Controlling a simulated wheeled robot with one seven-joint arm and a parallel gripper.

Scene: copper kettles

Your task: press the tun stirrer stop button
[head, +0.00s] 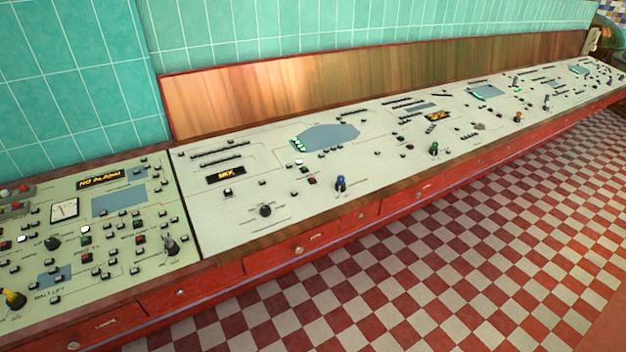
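A long sloping control console (232,240) runs from the lower left to the upper right. Its pale panels carry many small buttons, knobs and lamps. Several small red buttons show, one on the middle panel (312,181) and one on the left panel (87,258). The label of the tun stirrer stop button is too small to read, so I cannot tell which button it is. My gripper is not in view.
A blue-handled lever (341,183), a green-handled lever (434,149) and a yellow-handled lever (13,299) stand up from the console. Red drawers (300,250) line its front. The checkered floor (450,260) before it is clear. Green tiles (75,80) cover the wall.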

